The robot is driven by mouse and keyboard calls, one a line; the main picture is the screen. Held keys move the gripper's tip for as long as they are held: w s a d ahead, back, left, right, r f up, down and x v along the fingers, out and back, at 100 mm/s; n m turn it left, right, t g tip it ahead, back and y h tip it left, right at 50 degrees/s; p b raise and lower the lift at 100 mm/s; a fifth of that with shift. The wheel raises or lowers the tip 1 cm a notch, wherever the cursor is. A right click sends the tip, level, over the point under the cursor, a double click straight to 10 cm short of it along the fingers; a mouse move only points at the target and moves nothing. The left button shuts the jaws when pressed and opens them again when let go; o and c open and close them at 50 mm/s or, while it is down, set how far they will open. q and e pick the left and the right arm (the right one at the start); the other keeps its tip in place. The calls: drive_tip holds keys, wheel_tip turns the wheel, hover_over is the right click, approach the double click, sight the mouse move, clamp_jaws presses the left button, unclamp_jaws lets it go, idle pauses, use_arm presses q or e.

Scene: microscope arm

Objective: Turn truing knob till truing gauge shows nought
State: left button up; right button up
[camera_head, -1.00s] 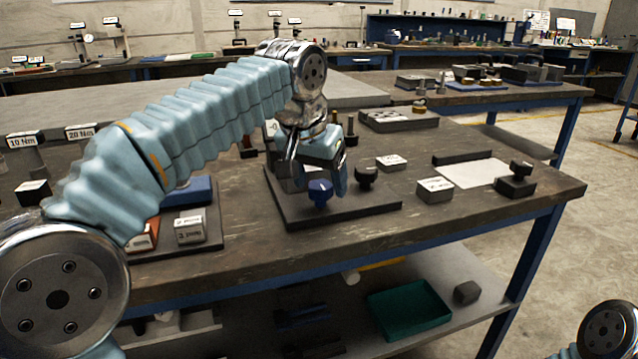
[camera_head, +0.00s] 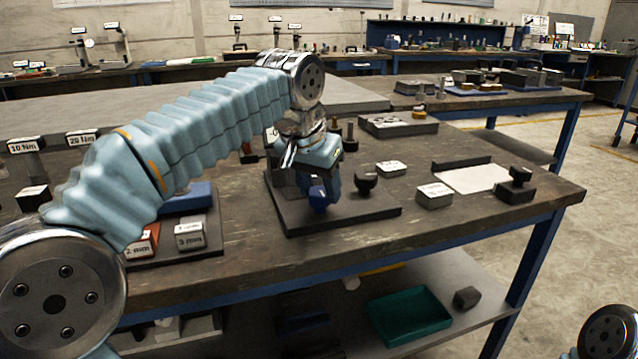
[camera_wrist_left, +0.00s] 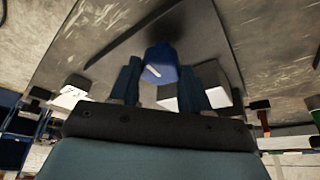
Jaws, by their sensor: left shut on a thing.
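The blue truing knob (camera_head: 317,199) is at the front of a dark base plate (camera_head: 350,213) on the workbench. My left gripper (camera_head: 325,190) is shut on it, with a finger on each side. In the left wrist view the knob (camera_wrist_left: 160,62) shows a white mark on its face, between my two left fingers (camera_wrist_left: 160,82). The truing gauge cannot be read, and the part behind the knob is mostly hidden by my left gripper and wrist. My right gripper is out of view.
A black knob (camera_head: 365,182) stands on the plate close to the right of my left gripper. Labelled blocks (camera_head: 434,195) and a white sheet (camera_head: 474,178) lie to the right. A tray with labelled blocks (camera_head: 190,234) is at left. A green bin (camera_head: 410,316) sits on the lower shelf.

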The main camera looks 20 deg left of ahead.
use_arm(q)
drive_tip(key=shift+a+r+m+h+p, duration=0.15)
drive_tip(key=shift+m+h+p, duration=0.25)
drive_tip(key=shift+m+p, duration=0.55)
drive_tip(key=m+h+p, duration=0.1)
drive_tip(key=m+p, duration=0.1)
drive_tip(key=m, duration=0.1)
drive_tip(key=shift+m+g+p, duration=0.25)
drive_tip(key=shift+g+p, duration=0.1)
drive_tip(key=shift+g, duration=0.05)
drive_tip(key=m, duration=0.2)
drive_tip(key=shift+w+m+g+h+p, duration=0.15)
drive_tip(key=shift+m+g+h+p, duration=0.15)
drive_tip(key=shift+h+p, duration=0.1)
drive_tip(key=shift+m+g+h, duration=0.3)
drive_tip(key=shift+m+g, duration=0.1)
drive_tip(key=shift+m, duration=0.9)
drive_tip(key=o, duration=1.1)
drive_tip(key=shift+c, duration=0.2)
drive_tip(key=v, duration=1.3)
drive_tip(key=shift+a+r, duration=0.2)
drive_tip(key=shift+r, duration=0.1)
